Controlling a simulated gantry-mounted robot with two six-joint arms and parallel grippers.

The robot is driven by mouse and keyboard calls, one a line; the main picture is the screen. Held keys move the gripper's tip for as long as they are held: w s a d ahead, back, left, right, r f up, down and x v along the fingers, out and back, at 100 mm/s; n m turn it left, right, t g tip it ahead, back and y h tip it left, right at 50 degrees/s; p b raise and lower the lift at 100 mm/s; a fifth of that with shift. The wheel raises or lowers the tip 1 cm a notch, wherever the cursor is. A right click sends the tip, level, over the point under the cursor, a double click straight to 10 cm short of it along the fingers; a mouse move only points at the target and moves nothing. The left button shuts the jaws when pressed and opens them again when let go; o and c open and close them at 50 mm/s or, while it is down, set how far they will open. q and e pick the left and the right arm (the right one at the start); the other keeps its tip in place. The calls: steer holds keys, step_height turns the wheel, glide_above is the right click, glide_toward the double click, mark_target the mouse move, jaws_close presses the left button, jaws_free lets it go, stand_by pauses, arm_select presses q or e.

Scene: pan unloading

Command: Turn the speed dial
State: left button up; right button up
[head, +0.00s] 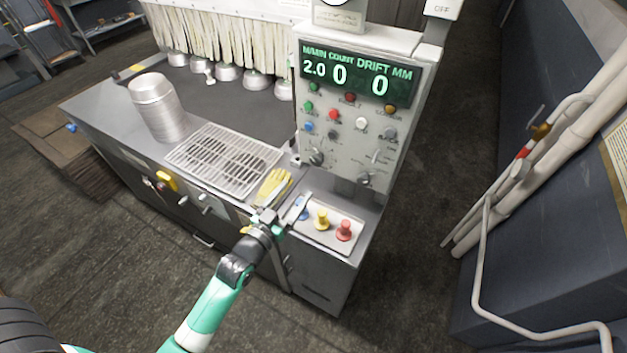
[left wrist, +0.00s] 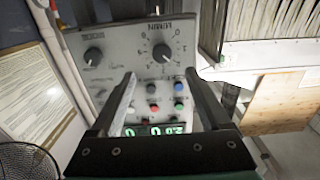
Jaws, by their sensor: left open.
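The speed dial (head: 316,156) is a dark round knob at the lower left of the grey control panel (head: 345,130). In the left wrist view the panel appears upside down, and the speed dial (left wrist: 162,53) sits on a marked scale with M/MIN lettering, beyond the fingertips. My left gripper (head: 283,205) is open and empty, below and in front of the panel, over the counter's front edge. Its two fingers (left wrist: 160,78) stand apart, with the dial seen between and past their tips. A second dial (head: 364,178) is lower right on the panel. My right gripper is not in view.
The display (head: 357,76) reads 2.0, 0 and 0. Coloured buttons sit between it and the dials. A tray (head: 318,237) with blue, yellow and red mushroom buttons lies below the panel. Yellow gloves (head: 273,186), a grate (head: 222,160) and stacked pans (head: 157,108) are to the left.

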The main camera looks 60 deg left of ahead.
mark_target(315, 163)
arm_select(q)
steer(key=x, duration=0.6)
steer(key=b+x, duration=0.1)
steer(key=x, duration=0.5)
steer(key=shift+s+a+r, duration=0.1)
steer(key=shift+a+r, duration=0.1)
steer(key=shift+c, duration=0.2)
jaws_close()
